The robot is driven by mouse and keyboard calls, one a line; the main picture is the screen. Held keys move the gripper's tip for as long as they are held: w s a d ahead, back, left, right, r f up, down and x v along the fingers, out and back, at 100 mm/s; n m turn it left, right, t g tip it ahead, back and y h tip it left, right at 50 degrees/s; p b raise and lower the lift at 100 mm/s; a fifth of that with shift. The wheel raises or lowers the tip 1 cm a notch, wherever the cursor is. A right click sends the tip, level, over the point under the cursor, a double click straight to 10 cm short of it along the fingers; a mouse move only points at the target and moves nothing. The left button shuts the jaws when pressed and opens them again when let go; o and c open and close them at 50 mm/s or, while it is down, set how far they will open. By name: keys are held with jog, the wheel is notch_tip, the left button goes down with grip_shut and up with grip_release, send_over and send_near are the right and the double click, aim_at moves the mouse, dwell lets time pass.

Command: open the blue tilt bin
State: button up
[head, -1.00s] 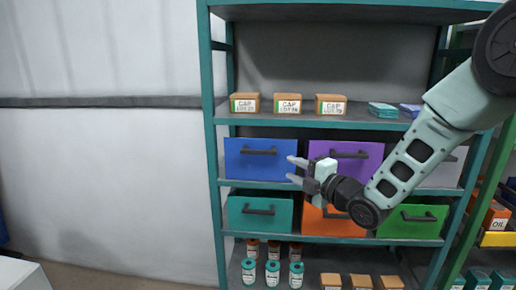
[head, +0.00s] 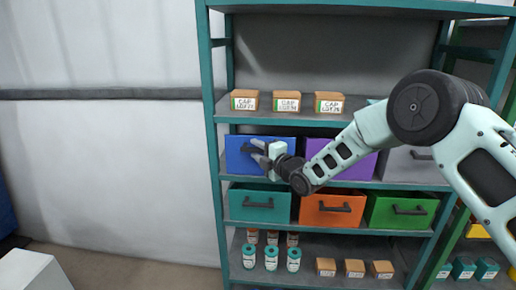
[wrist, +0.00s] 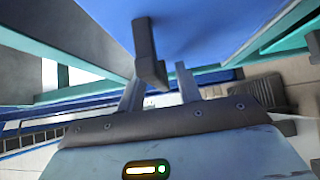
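The blue tilt bin (head: 281,143) is at the left end of the middle shelf row in the head view, its front upright and closed. My gripper (head: 257,153) is in front of it and hides part of its front and its dark handle (head: 247,148). In the wrist view the blue front (wrist: 200,25) fills the top, with the handle (wrist: 148,55) standing out from it. My gripper (wrist: 160,85) has its two fingers apart, close to the handle's near end. I cannot tell whether they touch it.
A purple bin (head: 365,165) is just right, partly behind my arm. Teal (head: 258,192), orange (head: 322,220) and green (head: 385,213) bins sit below. Cartons (head: 287,102) stand on the shelf above. A teal upright (head: 211,120) is close on the left.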

grip_shut()
jog(key=shift+f, duration=0.1)
jog(key=s+f+n+y+b, duration=0.7)
jog(key=n+b, duration=0.4)
jog(key=b, duration=3.1)
jog(key=shift+s+a+f+y, duration=0.15)
jog(key=shift+s+f+y, duration=0.2)
jog(key=shift+f+y, duration=0.4)
jog(key=shift+r+n+y+b, duration=0.25)
jog(key=shift+n+b, duration=0.15)
jog(key=shift+b, duration=0.15)
